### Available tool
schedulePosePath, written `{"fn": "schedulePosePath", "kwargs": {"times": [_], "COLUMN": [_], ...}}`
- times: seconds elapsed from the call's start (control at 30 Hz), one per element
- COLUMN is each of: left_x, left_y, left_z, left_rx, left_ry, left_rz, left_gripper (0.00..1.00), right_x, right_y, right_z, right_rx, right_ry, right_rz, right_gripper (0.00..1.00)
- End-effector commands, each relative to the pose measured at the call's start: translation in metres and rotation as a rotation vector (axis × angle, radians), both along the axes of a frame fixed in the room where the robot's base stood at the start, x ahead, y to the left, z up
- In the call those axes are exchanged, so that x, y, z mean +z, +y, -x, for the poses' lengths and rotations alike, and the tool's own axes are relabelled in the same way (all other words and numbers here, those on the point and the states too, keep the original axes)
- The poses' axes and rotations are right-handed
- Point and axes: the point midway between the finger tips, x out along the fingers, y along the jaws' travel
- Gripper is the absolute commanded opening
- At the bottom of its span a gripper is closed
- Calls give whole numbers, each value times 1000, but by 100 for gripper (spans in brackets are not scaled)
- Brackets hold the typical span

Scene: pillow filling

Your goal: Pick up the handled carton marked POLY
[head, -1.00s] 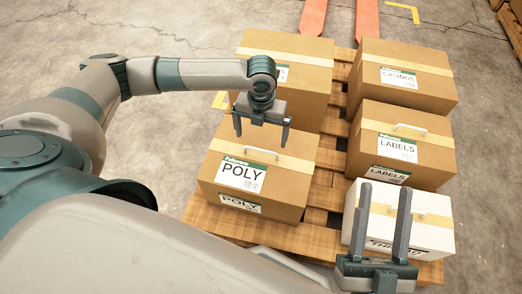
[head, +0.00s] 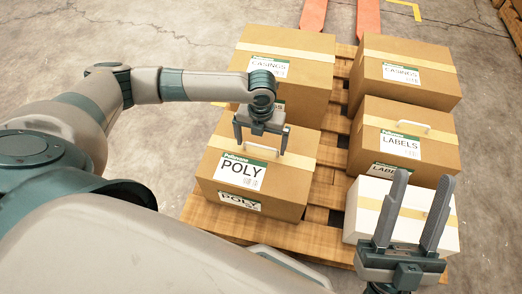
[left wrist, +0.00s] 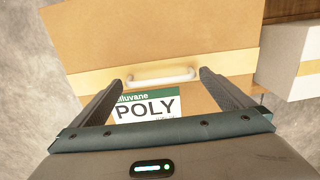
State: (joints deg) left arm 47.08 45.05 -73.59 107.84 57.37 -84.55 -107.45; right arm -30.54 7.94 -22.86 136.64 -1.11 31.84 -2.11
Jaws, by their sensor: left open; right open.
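The POLY carton (head: 283,193) is a brown box with yellow tape and a green-and-white label, at the front left of the pallet. Its white handle (left wrist: 161,77) shows on its top in the left wrist view, lying between the finger lines and beyond the gripper body. My left gripper (head: 260,146) is open and empty, pointing down over the carton's top and hiding part of it. It also shows in the left wrist view (left wrist: 164,78). I cannot tell how high its tips are above the handle. My right gripper (head: 423,178) is open and empty, pointing up in front of the white carton.
A white carton (head: 361,207) stands right of the POLY carton. A LABELS carton (head: 443,152) and two CASINGS cartons, one back right (head: 420,100) and one back left (head: 318,74), share the wooden pallet (head: 325,190). Open floor (head: 190,30) lies behind.

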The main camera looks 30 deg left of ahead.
Motion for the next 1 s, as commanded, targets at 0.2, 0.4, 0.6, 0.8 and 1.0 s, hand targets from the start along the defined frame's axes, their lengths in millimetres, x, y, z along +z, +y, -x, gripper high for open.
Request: {"fn": "schedulePosePath", "kwargs": {"times": [0.2, 0.4, 0.6, 0.8, 1.0], "left_x": [-6, -6, -6, -6, -4], "left_y": [0, 0, 0, 0, 0], "left_z": [0, 0, 0, 0, -1], "left_rx": [-1, -1, -1, -1, -1], "left_ry": [0, 0, 0, 0, -3], "left_rz": [1, 1, 1, 0, 1], "left_gripper": [100, 100, 88, 40, 30], "right_x": [4, 4, 4, 4, 4], "right_y": [-3, -2, -2, -2, -2], "right_z": [1, 1, 1, 0, 0], "right_rx": [-3, -4, -3, -3, -2], "right_ry": [-26, -23, -23, -22, -21], "right_rz": [-7, -6, -7, -6, -6], "right_gripper": [47, 47, 47, 47, 47]}}
